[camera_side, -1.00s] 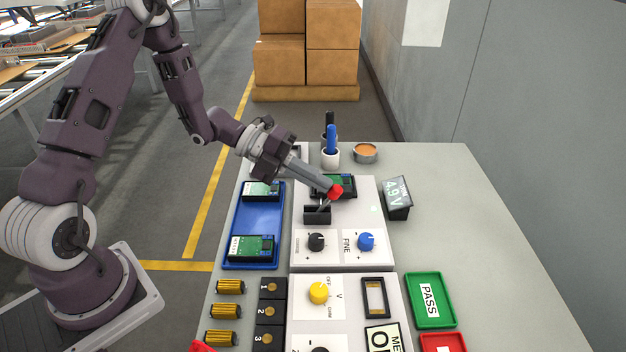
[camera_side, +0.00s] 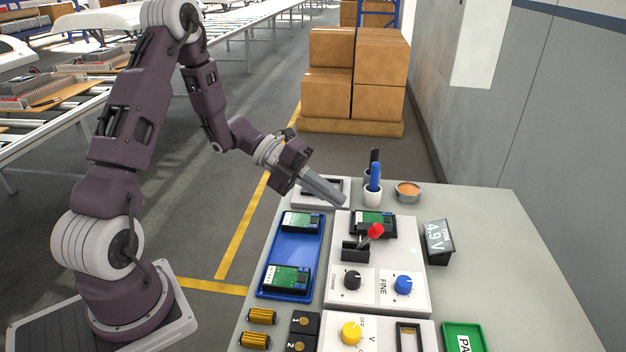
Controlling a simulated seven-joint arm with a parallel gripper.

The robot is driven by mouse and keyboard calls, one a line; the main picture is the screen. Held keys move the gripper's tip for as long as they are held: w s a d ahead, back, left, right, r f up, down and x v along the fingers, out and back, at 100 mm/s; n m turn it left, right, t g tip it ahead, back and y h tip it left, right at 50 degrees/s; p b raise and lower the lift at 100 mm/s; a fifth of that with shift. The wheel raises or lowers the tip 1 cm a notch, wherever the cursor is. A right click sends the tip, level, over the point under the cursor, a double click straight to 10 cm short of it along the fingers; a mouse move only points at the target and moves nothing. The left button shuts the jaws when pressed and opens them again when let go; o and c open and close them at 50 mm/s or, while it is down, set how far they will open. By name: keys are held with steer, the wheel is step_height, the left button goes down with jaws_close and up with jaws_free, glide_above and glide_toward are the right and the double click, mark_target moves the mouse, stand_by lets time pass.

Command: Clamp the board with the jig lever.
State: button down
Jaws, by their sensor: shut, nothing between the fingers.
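The jig stands on a white panel (camera_side: 340,278), with a green board (camera_side: 370,217) in its black holder. In front of the board is the black lever base (camera_side: 354,251). The lever's red knob (camera_side: 375,231) tilts up and to the right from it, overlapping the board's front edge in this view. Whether the lever presses on the board cannot be told. My gripper (camera_side: 342,202) is shut and empty. Its tips are up and left of the knob, apart from it, near the panel's back left corner.
A blue tray (camera_side: 271,264) with two green boards lies left of the panel. A meter reading 4.9 V (camera_side: 438,242) stands to the right. Behind are a cup with a blue-handled tool (camera_side: 373,193) and a round dish (camera_side: 408,190).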

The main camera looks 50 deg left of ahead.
steer(key=v, duration=0.6)
steer(key=shift+a+r, duration=0.2)
steer(key=shift+r, duration=0.2)
steer(key=s+d+r+m+g+y, duration=0.3)
steer(key=s+d+r+m+g, duration=0.3)
steer(key=d+m, duration=0.65)
steer(key=s+a+r+m+t+y, duration=0.1)
steer(key=s+m+y, duration=0.3)
steer(key=s+m, duration=0.4)
steer(key=s+a+r+m+t+y, duration=0.1)
steer(key=s+r+m+t+y, duration=0.2)
steer(key=m, duration=1.9)
steer(key=s+t+y, duration=0.1)
steer(key=s, duration=0.4)
steer(key=shift+a+r+m, duration=0.3)
steer(key=shift+m, duration=0.05)
